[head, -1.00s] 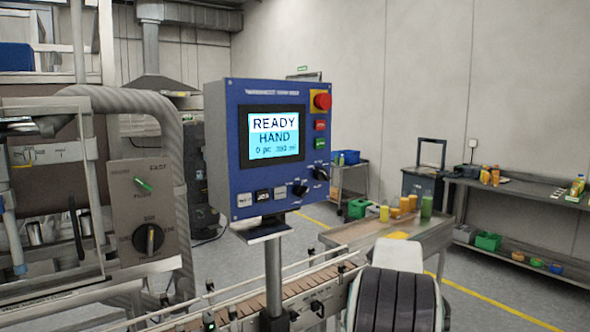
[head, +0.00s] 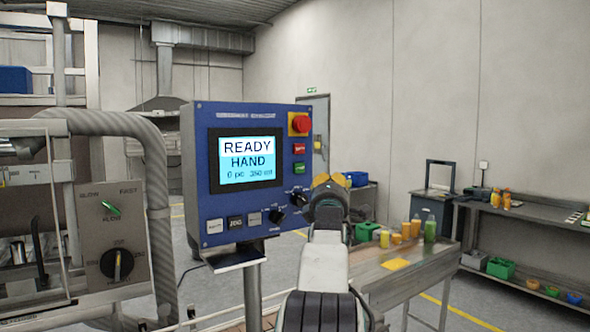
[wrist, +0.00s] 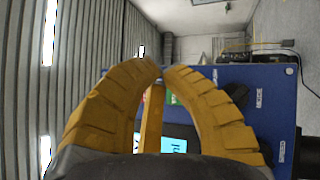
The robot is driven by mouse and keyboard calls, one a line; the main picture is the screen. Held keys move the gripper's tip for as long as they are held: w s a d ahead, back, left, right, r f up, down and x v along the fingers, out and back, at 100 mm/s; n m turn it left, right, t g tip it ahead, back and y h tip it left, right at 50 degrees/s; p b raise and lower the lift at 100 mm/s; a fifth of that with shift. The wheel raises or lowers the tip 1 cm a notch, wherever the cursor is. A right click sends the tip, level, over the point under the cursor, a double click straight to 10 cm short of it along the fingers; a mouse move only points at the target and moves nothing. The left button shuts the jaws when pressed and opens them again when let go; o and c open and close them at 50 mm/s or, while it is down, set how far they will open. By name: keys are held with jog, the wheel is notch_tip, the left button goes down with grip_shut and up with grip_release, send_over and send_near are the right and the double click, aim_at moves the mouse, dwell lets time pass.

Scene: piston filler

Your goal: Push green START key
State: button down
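The green START key (head: 299,168) sits on the right side of the blue control panel (head: 202,150), below a red key (head: 299,149). My gripper (head: 331,181) is raised beside the panel's right edge, a little right of and below the green key in the head view. In the wrist view its yellow fingers (wrist: 162,67) curve together, tips almost meeting, with nothing held. A small green patch, probably the key, shows between the fingers; the fingers hide most of that area. I cannot tell the gap to the panel.
A red emergency stop (head: 300,124) on a yellow plate is above the keys. A black selector knob (head: 298,199) lies below them, close to my gripper. The screen (head: 247,161) reads READY HAND. A metal table (head: 425,262) with bottles stands behind at right.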

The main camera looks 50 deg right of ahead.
jog(key=shift+s+a+r+n+h, duration=0.15)
jog(key=shift+r+n+h, duration=0.25)
jog(key=shift+n, duration=0.6)
jog(key=shift+s+a+r+n+h, duration=0.1)
jog(key=shift+a+r+n+h, duration=0.1)
jog(key=shift+r+n, duration=0.6)
jog(key=shift+f, duration=0.2)
jog(key=shift+w+d, duration=0.15)
jog(key=shift+w, duration=0.05)
